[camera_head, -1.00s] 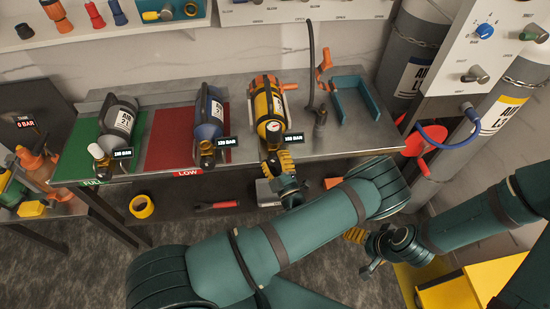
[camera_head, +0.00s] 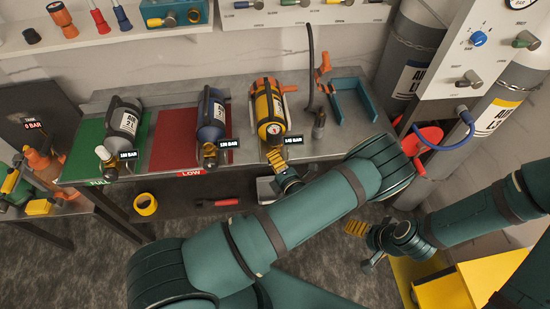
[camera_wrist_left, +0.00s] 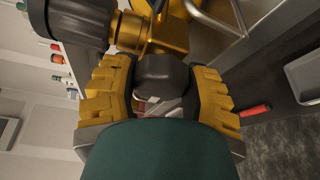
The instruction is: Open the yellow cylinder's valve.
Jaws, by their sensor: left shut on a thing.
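The yellow cylinder (camera_head: 264,106) lies on the steel bench in an orange holder, its round gauge and brass valve toward me. My left gripper (camera_head: 276,157) is at the cylinder's near end, under the valve. In the left wrist view its two ridged yellow fingers (camera_wrist_left: 160,95) are closed around the dark valve knob (camera_wrist_left: 163,78), just below the brass valve body (camera_wrist_left: 150,35). In the head view the knob is mostly hidden by the fingers. My right gripper (camera_head: 355,228) is away from the bench, low on the right; its finger opening cannot be made out.
A grey cylinder (camera_head: 123,122) lies on the green mat and a blue cylinder (camera_head: 211,115) on the red mat (camera_head: 172,140). A teal bracket (camera_head: 362,100) and hanging black hose (camera_head: 311,60) are right of the yellow cylinder. A valve panel (camera_head: 475,45) stands at the right.

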